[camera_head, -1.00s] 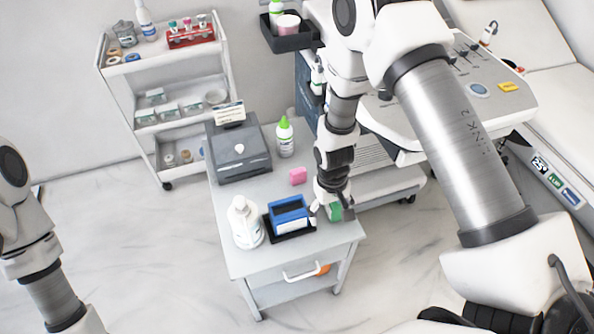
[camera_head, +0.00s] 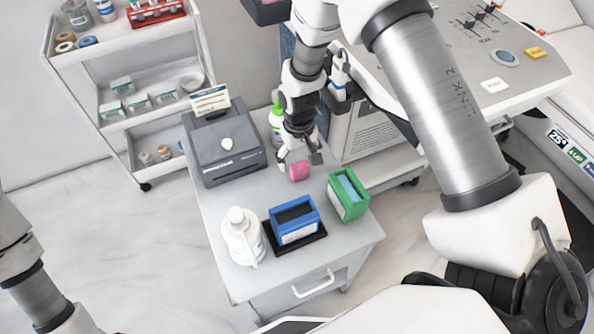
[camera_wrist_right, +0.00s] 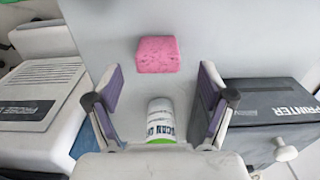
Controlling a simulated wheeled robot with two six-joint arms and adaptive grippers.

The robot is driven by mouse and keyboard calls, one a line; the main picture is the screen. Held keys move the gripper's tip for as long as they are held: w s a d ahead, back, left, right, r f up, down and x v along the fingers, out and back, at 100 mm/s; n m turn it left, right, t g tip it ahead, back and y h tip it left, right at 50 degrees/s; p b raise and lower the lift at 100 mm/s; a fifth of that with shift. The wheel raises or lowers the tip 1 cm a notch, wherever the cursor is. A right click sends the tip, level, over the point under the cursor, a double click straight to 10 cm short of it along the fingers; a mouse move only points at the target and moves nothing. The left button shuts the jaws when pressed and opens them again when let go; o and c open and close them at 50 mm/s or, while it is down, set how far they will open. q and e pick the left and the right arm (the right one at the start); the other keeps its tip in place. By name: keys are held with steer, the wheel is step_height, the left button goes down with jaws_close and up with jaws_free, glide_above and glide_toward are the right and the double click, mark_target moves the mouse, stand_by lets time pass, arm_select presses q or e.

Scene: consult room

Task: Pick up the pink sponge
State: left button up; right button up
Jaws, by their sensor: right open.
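The pink sponge (camera_head: 299,171) lies on the grey cart top, partly covered by my right gripper. In the right wrist view the whole sponge (camera_wrist_right: 157,54) shows as a pink block just beyond the fingertips. My right gripper (camera_head: 298,158) is open and empty, with its fingers close to the sponge. In the wrist view the right gripper's fingers (camera_wrist_right: 161,75) stand wide apart, with bare tabletop between their tips. I cannot tell the exact height above the top. My left arm enters at the left edge, but its gripper is out of view.
A white bottle (camera_head: 240,238), a blue box (camera_head: 296,226) on a black tray and a green box (camera_head: 352,208) stand on the cart's front. A dark printer (camera_head: 224,150) is left of the sponge. A green-capped bottle (camera_wrist_right: 160,122) stands close by; a white machine (camera_head: 362,130) is right.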

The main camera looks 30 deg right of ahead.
mark_target(300, 165)
step_height(300, 165, down, 6)
steer(key=shift+d+r, duration=0.1)
steer(key=shift+d, duration=0.05)
steer(key=c, duration=1.1)
steer(key=shift+r, duration=0.15)
